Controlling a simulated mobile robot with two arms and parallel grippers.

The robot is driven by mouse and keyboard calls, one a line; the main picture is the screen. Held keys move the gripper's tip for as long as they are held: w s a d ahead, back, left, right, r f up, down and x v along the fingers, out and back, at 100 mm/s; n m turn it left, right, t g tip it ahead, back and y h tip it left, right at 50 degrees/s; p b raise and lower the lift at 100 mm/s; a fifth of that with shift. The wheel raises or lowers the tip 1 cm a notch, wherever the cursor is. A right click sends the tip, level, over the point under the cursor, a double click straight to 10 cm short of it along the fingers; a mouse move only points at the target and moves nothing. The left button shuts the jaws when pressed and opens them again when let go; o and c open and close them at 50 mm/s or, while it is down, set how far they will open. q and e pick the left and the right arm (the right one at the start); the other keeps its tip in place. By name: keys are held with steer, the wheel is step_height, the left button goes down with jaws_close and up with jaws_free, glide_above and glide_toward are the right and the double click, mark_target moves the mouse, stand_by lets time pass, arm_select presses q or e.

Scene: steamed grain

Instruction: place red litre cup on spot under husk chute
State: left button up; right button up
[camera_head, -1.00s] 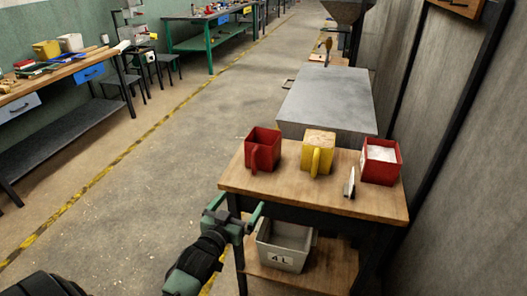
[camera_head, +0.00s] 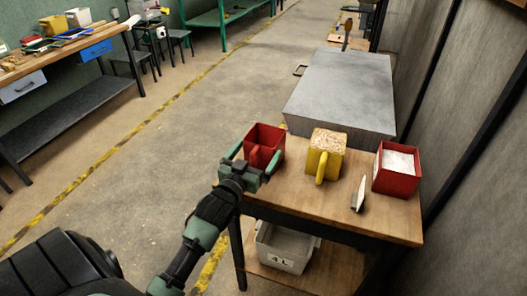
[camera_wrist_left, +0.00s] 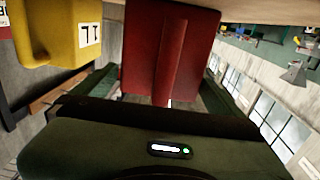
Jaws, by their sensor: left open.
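An empty-looking red cup (camera_head: 268,133) with a handle stands upright at the left end of the near wooden table (camera_head: 300,195). In the left wrist view the red cup (camera_wrist_left: 150,45) fills the upper middle, its handle pointing at my gripper. My left gripper (camera_head: 255,158) is open at the cup's near side, one finger on each side of the handle. I cannot tell whether the fingers touch the cup. In the left wrist view the fingers of the gripper (camera_wrist_left: 160,95) stand apart around the handle. The husk chute and its spot are not clearly identifiable. My right gripper is not in view.
A yellow cup (camera_head: 327,150) holding grain stands right of the red cup. Farther right are a scoop-like tool (camera_head: 359,194) and a red box (camera_head: 396,171) with white content. A grey bin (camera_head: 283,247) sits on the lower shelf. A grey block (camera_head: 342,92) stands behind the table.

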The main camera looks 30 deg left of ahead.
arm_select(q)
steer(key=w, duration=0.3)
steer(key=shift+w+a+f, duration=0.35)
steer(key=shift+w+a, duration=0.05)
steer(key=shift+w, duration=0.15)
steer(key=c, duration=1.3)
steer(key=shift+c, duration=0.2)
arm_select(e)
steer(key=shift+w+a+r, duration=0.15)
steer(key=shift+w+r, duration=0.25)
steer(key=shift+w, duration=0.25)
arm_select(q)
steer(key=shift+r, duration=0.1)
steer(key=shift+r, duration=0.55)
step_height(320, 180, up, 19)
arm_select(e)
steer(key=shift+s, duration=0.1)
arm_select(q)
steer(key=shift+f, duration=0.2)
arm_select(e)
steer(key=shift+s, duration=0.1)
